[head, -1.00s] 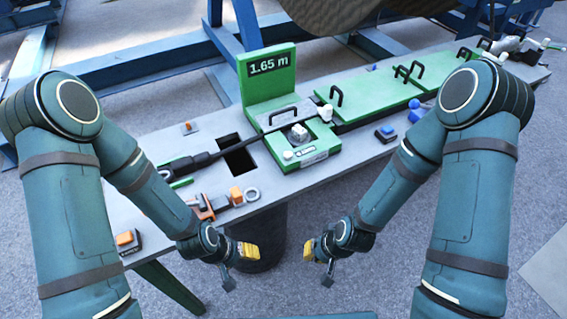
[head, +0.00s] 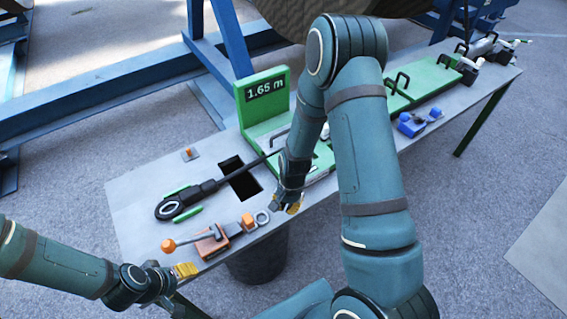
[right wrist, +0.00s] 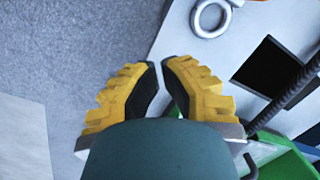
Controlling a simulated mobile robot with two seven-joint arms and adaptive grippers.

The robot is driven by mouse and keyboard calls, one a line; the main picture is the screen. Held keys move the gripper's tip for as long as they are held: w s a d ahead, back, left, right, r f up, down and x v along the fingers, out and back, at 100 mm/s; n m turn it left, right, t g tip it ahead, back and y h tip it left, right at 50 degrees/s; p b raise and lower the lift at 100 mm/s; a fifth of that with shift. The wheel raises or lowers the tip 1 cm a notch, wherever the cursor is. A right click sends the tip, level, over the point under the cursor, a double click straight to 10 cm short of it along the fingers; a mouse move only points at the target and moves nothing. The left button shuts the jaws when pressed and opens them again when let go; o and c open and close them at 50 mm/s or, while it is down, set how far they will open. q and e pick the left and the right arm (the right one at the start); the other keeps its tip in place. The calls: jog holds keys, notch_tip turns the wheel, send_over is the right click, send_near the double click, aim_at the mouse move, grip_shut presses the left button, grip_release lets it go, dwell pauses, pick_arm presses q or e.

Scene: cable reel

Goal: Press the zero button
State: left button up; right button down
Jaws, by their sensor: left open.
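The green measuring unit (head: 264,115) stands on the bench with its display (head: 265,88) reading 1.65 m. The zero button on its base is hidden behind my right arm in the head view and does not show in the right wrist view. My right gripper (head: 294,207) hangs above the bench's front edge, just in front of the unit and near a grey ring. Its yellow fingers (right wrist: 161,68) are almost together at the tips, with nothing between them. My left gripper (head: 187,270) is open and empty at the bench's front left edge.
An orange-handled tool (head: 208,242) and the grey ring (head: 262,217) lie in front. A blue part (head: 412,124) lies at right.

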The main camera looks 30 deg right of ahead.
jog(key=w+d+r+m, duration=0.3)
jog(key=w+d+r, duration=0.1)
jog(key=r, duration=0.3)
jog(key=w+d+r+m+h, duration=0.1)
jog(key=w+d+r+m, duration=0.3)
jog(key=r, duration=0.3)
jog(key=shift+w+d+r, duration=0.25)
jog(key=shift+w+d, duration=0.1)
jog(key=shift+f, duration=0.1)
notch_tip(320, 180, down, 14)
jog(key=shift+r+b, duration=0.1)
jog(key=shift+b, duration=0.55)
